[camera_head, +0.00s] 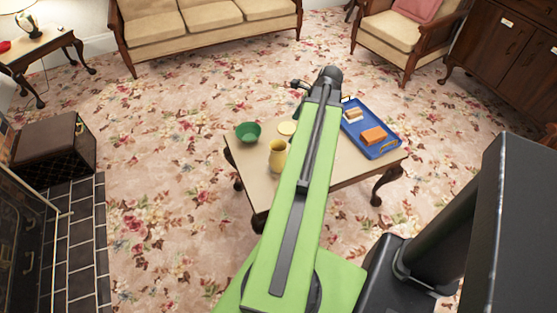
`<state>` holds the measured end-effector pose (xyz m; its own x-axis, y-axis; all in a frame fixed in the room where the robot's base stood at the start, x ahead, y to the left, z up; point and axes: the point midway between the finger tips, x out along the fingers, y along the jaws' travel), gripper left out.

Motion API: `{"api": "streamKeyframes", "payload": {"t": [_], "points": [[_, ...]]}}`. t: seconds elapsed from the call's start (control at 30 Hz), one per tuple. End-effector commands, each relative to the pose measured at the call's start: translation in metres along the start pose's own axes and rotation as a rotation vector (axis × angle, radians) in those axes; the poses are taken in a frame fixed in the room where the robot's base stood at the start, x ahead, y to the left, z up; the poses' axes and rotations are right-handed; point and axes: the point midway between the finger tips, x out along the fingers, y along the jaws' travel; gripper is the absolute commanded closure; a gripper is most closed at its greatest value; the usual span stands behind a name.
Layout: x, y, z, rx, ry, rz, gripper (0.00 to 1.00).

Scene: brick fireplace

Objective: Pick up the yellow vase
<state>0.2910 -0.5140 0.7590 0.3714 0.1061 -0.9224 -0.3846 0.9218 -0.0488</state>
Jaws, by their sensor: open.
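The yellow vase (277,157) stands upright on the low coffee table (250,178), close to the left side of my green arm in the picture. Part of its right side is at the arm's edge. My gripper (298,86) is at the far end of the arm, past the vase and apart from it, pointing left. It looks small and dark, and nothing shows held in it.
A green bowl (248,132) and a pale yellow round dish (287,128) are on the table near the vase. A blue tray (385,151) with an orange block (374,136) and a tan block (353,115) lies right of my arm. Floral carpet surrounds the table.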

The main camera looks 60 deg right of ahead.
Motion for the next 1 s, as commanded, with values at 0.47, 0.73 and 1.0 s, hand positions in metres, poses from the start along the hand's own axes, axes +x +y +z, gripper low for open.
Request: {"api": "streamKeyframes", "payload": {"t": [0.47,0.73,1.0], "points": [[0.104,0.000,-0.003,-0.002,0.001,0.001,0.06],[0.116,-0.001,0.000,-0.002,0.001,0.000,0.06],[0.157,-0.002,0.004,-0.001,0.001,0.000,0.06]]}}
